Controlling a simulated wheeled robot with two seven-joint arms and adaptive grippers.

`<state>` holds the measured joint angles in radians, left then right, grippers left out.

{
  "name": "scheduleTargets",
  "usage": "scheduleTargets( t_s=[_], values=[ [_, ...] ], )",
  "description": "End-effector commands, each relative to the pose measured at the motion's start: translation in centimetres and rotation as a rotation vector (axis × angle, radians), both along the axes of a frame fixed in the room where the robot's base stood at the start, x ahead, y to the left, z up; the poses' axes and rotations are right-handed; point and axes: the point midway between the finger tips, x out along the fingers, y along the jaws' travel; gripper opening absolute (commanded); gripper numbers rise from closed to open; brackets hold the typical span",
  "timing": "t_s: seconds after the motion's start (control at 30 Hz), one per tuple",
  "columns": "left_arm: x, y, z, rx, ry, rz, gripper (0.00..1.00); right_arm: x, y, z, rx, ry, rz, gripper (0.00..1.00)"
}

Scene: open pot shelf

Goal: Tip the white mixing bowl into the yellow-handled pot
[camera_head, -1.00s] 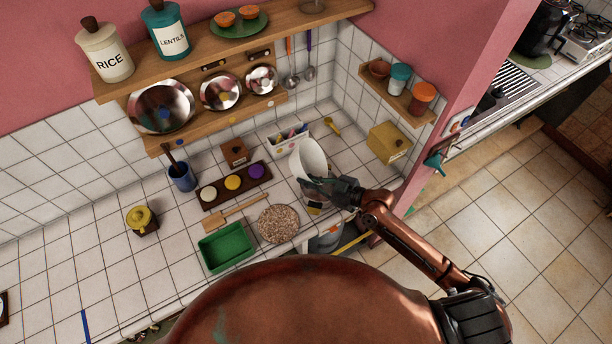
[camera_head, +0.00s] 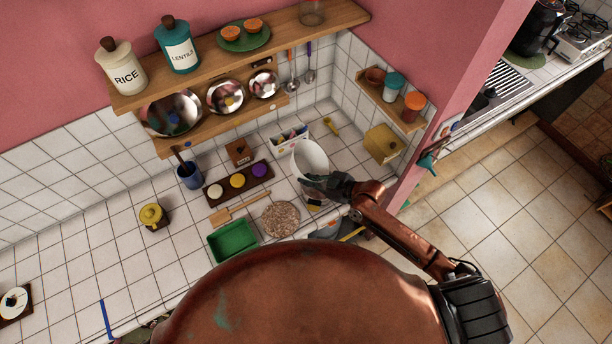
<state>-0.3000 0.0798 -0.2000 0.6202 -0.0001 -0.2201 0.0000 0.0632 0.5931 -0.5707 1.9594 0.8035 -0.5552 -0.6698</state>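The white mixing bowl (camera_head: 311,156) is held tilted above the right part of the tiled counter. My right gripper (camera_head: 316,182) is at the bowl's near side and appears shut on it; the fingertips are small and partly hidden. A yellow handle (camera_head: 352,234) shows below my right forearm, at the counter's front edge. The pot it belongs to is mostly hidden by my arm and body, so its opening is not clear. My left gripper is not in view.
A round speckled mat (camera_head: 280,220), a green tray (camera_head: 233,240) and a wooden spatula (camera_head: 233,208) lie left of the bowl. A white box (camera_head: 289,136) stands behind it, a yellow box (camera_head: 383,143) to the right. Shelves run above. The left counter is mostly clear.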

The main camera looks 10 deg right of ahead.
Motion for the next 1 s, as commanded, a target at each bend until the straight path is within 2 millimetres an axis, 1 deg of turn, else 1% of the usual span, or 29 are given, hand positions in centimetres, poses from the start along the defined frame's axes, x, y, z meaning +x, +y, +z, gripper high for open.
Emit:
scheduleTargets(
  t_s=[0.03, 0.1, 0.6, 0.73, 1.0],
  values=[
    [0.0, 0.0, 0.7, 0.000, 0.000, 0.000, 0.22, 0.1, 0.2, 0.6, -0.019, 0.002, 0.003, 0.00],
    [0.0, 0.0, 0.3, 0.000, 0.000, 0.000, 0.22, 0.0, 0.3, 0.7, -0.091, 0.018, 0.006, 0.00],
    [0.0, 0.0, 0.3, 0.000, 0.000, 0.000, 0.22, 0.2, 0.2, 2.5, -0.592, 0.142, 0.001, 0.00],
    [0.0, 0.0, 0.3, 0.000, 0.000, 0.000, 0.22, 0.1, 0.0, 2.6, -0.652, 0.161, -0.001, 0.00],
    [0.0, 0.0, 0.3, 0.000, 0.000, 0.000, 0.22, 0.0, 0.0, 2.6, -0.658, 0.164, -0.001, 0.00]
  ],
)
